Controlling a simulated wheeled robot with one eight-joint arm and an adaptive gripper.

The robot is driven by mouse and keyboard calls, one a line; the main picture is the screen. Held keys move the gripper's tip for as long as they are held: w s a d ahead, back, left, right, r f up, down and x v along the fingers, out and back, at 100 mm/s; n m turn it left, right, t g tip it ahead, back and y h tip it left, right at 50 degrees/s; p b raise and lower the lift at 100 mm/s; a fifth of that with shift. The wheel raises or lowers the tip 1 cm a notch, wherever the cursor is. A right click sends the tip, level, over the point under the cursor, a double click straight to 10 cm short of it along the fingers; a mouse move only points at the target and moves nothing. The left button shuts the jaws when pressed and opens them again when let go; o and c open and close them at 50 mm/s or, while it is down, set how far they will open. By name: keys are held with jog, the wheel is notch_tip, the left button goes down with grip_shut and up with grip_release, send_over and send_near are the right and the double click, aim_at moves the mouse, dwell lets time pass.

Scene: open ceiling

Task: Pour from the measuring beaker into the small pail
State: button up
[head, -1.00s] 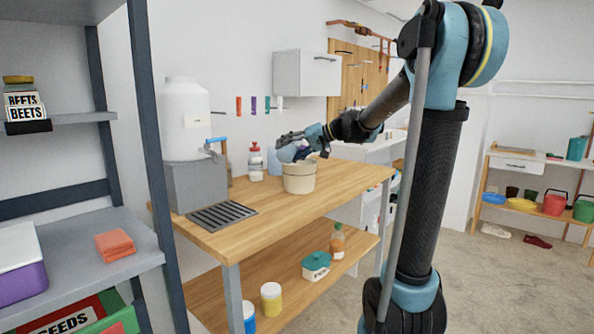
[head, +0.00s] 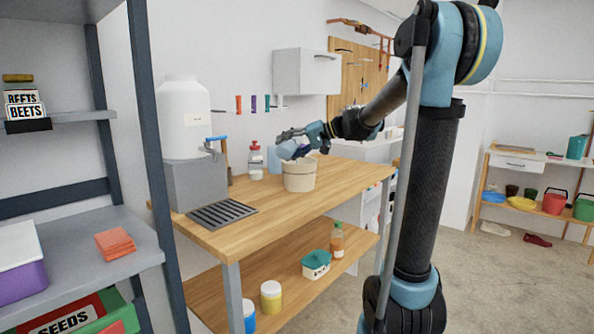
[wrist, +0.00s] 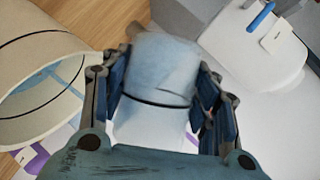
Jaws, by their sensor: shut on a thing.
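The measuring beaker (wrist: 158,72) is a translucent pale-blue cylinder. My gripper (wrist: 160,100) is shut on its sides in the wrist view. In the head view my gripper (head: 296,138) holds the beaker (head: 286,150) tilted just above the small pail (head: 299,178). The pail is cream, open-topped and upright on the wooden bench. In the wrist view the pail (wrist: 30,92) is at the left, beside the beaker, with part of its inside showing. I cannot see the beaker's contents or any stream.
The wooden bench (head: 232,239) carries a dark drain grate (head: 222,213) and a white dispenser (head: 184,118) with a blue tap at the left. A red-capped bottle (head: 255,160) stands behind the pail. The bench right of the pail is clear. A grey shelf (head: 95,255) is at the near left.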

jog(key=shift+r, duration=0.15)
jog(key=shift+w+f+m+g+y+p, duration=0.15)
jog(key=shift+f+m+g+y+p, duration=0.2)
jog(key=shift+m+g+p, duration=0.35)
jog(key=shift+c, duration=0.2)
dwell(0.8)
jog(key=shift+w+d+r+m+y, duration=0.4)
jog(key=shift+w+r+m, duration=0.2)
jog(key=shift+w, duration=0.25)
dwell(0.5)
jog(key=shift+w+d+f+m+g+y+p, duration=0.1)
jog(key=shift+w+f+m+g+y+p, duration=0.15)
jog(key=shift+f+m+g+p, duration=0.35)
dwell(0.9)
jog(key=shift+r, duration=0.2)
